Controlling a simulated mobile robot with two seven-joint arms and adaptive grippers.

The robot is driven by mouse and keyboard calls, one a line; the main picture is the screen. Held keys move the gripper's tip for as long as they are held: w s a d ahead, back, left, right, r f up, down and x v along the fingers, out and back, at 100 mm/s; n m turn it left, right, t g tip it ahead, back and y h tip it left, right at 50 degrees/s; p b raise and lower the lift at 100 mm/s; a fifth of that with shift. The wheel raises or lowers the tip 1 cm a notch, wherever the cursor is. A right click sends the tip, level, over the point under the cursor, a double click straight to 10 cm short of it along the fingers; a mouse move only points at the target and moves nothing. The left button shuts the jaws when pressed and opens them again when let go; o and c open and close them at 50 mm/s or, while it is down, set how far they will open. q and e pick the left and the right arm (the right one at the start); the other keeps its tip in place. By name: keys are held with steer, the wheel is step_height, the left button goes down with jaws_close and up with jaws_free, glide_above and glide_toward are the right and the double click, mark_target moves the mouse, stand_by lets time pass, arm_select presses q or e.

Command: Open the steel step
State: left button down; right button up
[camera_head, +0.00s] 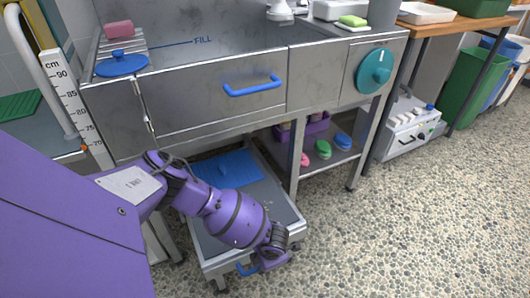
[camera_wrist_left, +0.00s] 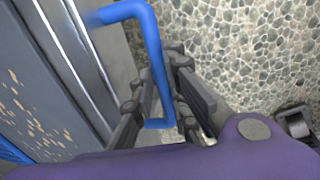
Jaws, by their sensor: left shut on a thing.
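The steel step (camera_head: 285,211) is a low grey platform on small feet or casters, sticking out from under the steel tub. A blue mat (camera_head: 228,168) lies towards its back. A blue handle (camera_head: 244,270) is on its front edge. My left arm reaches down over the step, and my left gripper (camera_head: 270,255) is at the front edge by the handle, partly hidden by its own wrist. In the left wrist view the gripper (camera_wrist_left: 162,100) has its dark fingers on both sides of the blue handle bar (camera_wrist_left: 150,45), shut on it. My right gripper is not in view.
The steel tub (camera_head: 215,105) with a blue handle (camera_head: 252,87) and teal dial (camera_head: 374,71) stands above. A lower shelf (camera_head: 325,158) holds brushes right of the step. A white box (camera_head: 408,130) stands farther right. The pebbled floor (camera_head: 400,230) in front is clear.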

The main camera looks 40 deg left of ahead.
arm_select(q)
steer(key=s+d+p, duration=0.1)
steer(key=s+d, duration=0.1)
steer(key=d, duration=0.5)
steer(key=s+d+p, duration=0.2)
steer(key=s+d, duration=0.1)
steer(key=d, duration=0.4)
steer(key=shift+s+p, duration=0.3)
steer(key=shift+s, duration=0.05)
steer(key=c, duration=1.7)
jaws_free()
steer(key=shift+c, duration=0.2)
steer(key=shift+r, duration=0.15)
step_height(320, 180, up, 12)
steer(key=d, duration=0.2)
steer(key=shift+s, duration=0.35)
steer(key=shift+f, duration=0.2)
